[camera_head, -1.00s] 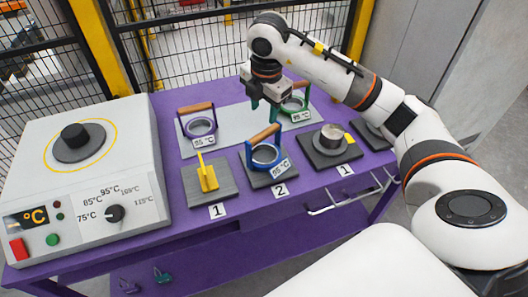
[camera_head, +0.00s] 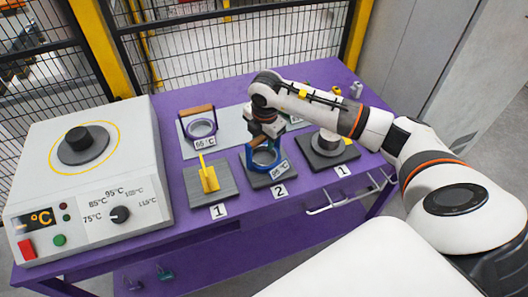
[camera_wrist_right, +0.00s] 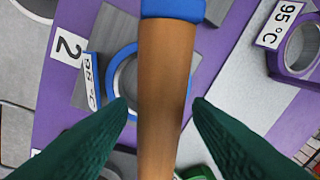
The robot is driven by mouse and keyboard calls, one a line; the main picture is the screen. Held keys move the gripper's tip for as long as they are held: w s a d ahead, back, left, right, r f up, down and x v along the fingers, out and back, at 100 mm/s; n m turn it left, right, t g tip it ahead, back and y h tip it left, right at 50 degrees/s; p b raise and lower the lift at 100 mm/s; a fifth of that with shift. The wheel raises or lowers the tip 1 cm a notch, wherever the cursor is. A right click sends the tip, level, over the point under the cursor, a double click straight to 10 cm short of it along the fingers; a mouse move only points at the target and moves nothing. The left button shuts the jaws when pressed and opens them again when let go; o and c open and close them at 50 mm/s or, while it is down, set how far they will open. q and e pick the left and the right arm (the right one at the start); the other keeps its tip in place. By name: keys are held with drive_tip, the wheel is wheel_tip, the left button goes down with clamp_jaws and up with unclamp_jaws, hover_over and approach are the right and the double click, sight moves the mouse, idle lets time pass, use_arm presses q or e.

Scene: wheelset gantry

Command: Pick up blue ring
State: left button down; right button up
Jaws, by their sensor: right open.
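The blue ring (camera_head: 264,158) stands on the dark plate above the number 2 label, with a temperature tag at its right side. Its wooden handle is mostly covered by my right gripper (camera_head: 265,136) in the head view. In the right wrist view the wooden handle (camera_wrist_right: 168,80) runs between the two open green fingers of the right gripper (camera_wrist_right: 160,106), with a gap on each side. The blue ring's round body (camera_wrist_right: 113,75) shows below and left of the handle there. My left gripper is not in view.
A purple ring (camera_head: 200,127) with a wooden handle stands at the back left on a grey plate. A yellow upright piece (camera_head: 208,178) is on the plate to the left. A metal cylinder (camera_head: 328,142) stands on the plate to the right. A heater box (camera_head: 85,170) fills the table's left.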

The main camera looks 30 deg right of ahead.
drive_tip(key=shift+f+b, duration=0.25)
drive_tip(key=shift+b, duration=0.05)
idle(0.4)
drive_tip(key=shift+r, duration=0.1)
clamp_jaws()
